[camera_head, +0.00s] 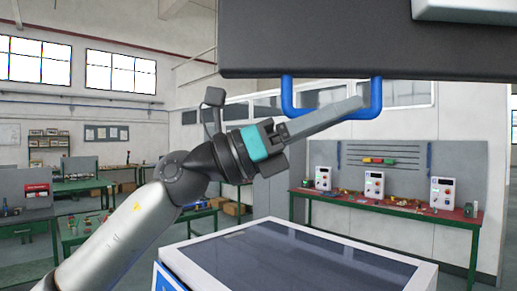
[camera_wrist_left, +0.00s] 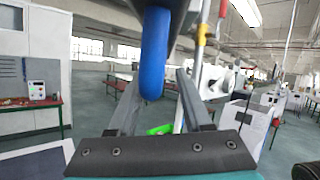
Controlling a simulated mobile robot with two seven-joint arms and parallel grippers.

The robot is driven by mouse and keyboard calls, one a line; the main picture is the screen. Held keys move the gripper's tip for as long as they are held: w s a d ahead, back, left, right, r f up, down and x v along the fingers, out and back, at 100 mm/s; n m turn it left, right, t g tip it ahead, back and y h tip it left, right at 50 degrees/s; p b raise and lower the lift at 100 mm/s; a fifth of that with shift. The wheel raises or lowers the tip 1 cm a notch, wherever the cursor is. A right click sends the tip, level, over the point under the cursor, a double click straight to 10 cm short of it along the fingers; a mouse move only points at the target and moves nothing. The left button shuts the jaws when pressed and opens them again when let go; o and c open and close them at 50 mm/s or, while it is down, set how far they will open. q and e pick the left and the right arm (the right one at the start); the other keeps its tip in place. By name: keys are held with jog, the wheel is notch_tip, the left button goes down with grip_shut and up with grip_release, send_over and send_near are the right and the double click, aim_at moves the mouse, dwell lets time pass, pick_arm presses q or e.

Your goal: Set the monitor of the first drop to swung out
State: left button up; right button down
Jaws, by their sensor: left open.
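The monitor (camera_head: 330,45) is a large dark grey panel across the top of the head view, cut off by the frame edge. A blue U-shaped handle (camera_head: 291,100) hangs from its lower edge. My left gripper (camera_head: 352,106) reaches up from the left, with its long grey fingers across the handle. In the left wrist view the blue handle (camera_wrist_left: 154,55) comes down between the two spread fingers of my left gripper (camera_wrist_left: 158,88). My right gripper is out of view.
A white-framed dark panel (camera_head: 300,245) lies below the arm. A red-topped bench (camera_head: 400,207) with several white boxes stands at the right wall. Green workbenches (camera_head: 85,186) are at the left. The floor between is open.

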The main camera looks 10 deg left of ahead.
pick_arm(q)
jog(key=b+v, duration=0.6)
jog(key=v, duration=0.8)
jog(key=shift+a, duration=0.25)
jog(key=shift+f, duration=0.1)
